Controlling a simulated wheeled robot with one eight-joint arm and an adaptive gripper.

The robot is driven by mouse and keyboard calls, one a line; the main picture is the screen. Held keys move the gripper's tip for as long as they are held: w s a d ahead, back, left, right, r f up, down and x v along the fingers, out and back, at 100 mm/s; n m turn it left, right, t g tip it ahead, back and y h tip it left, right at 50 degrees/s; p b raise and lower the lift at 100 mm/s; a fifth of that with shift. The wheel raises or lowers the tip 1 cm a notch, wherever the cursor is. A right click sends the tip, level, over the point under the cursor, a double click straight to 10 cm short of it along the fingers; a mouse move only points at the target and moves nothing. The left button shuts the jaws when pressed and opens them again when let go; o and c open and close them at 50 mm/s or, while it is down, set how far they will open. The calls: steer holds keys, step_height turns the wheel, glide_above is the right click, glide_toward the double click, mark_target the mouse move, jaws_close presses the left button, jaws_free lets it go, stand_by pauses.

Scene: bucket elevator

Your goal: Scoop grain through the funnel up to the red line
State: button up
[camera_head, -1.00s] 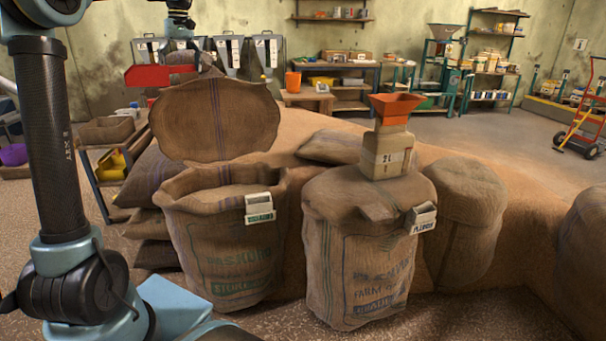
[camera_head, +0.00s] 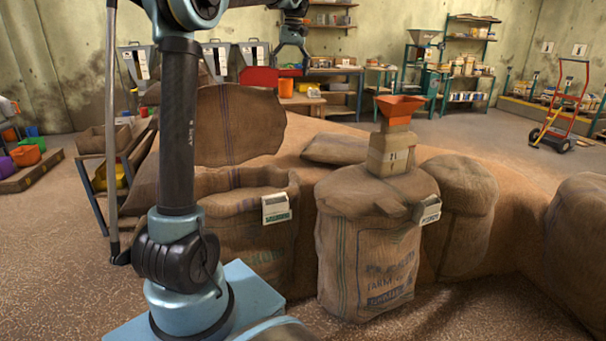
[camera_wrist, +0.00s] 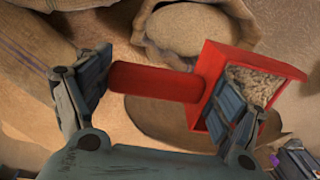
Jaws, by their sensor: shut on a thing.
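A red scoop (camera_head: 257,79) hangs in the air behind the open sack. In the wrist view the scoop (camera_wrist: 208,85) holds pale grain (camera_wrist: 258,84) in its pan. An orange funnel (camera_head: 399,106) sits upright on a tan container (camera_head: 391,155) marked "2L", apart from the scoop. The container stands on the closed sack (camera_head: 365,250). I cannot make out the red line. The open sack (camera_head: 243,245) is partly behind my arm; the wrist view shows grain inside it.
A grey-green tag (camera_head: 276,208) is on the open sack and another tag (camera_head: 427,211) on the closed sack. More sacks (camera_head: 468,185) stand to the right. Shelves (camera_head: 468,60) and a red hand truck (camera_head: 562,110) are farther back. Floor is clear at the front right.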

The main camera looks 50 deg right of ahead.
steer(key=shift+s+d, duration=0.2)
